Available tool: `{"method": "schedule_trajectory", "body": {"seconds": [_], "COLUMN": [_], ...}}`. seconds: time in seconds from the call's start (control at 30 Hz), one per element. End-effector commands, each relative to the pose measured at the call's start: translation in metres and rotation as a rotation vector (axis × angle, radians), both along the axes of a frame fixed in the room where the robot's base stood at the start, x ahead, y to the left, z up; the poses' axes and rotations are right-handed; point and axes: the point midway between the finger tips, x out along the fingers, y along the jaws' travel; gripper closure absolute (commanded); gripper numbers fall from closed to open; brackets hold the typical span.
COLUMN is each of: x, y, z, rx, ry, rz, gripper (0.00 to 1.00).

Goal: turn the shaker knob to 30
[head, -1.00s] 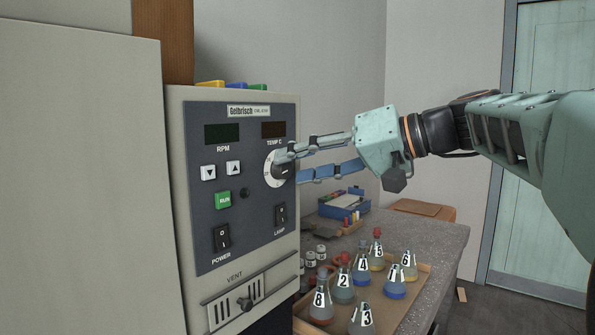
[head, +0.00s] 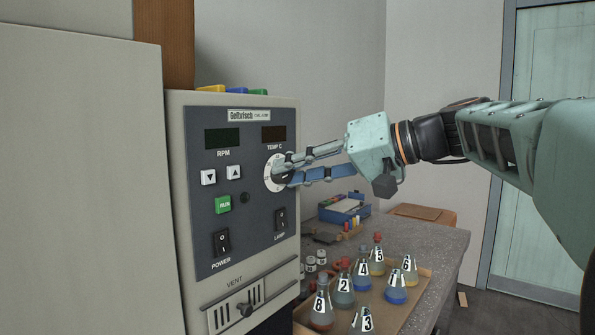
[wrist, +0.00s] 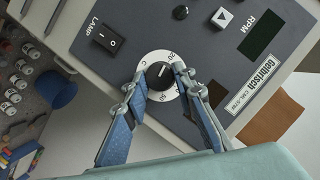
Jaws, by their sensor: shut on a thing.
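The shaker knob (wrist: 160,76) is a dark round knob on a white numbered dial (head: 269,181), below the TEMP C display on the dark grey control panel. My gripper (head: 285,170) reaches in from the right with its blue-padded fingers at the knob. In the wrist view my gripper (wrist: 163,73) has one finger on each side of the knob and is shut on it. The fingers cover part of the dial. Some dial numbers show, but I cannot tell the exact setting of the knob's mark.
The panel also has a green RUN button (head: 223,204), arrow buttons, a POWER switch (head: 222,242) and a LAMP switch (head: 281,219). The RPM display (head: 222,138) is dark. Below right, a tray (head: 421,287) holds several numbered flasks on the bench.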

Motion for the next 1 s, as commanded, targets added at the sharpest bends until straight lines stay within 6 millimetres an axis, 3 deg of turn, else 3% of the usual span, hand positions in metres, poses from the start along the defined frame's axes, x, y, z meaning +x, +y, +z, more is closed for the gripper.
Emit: {"method": "schedule_trajectory", "body": {"seconds": [0.27, 1.0], "x": [0.0011, 0.0036], "y": [-0.0007, -0.0027], "z": [0.0009, -0.0029], "rx": [0.067, 0.438], "ry": [0.085, 0.558], "rz": [0.001, 0.000], "gripper": [1.00, 1.00]}}
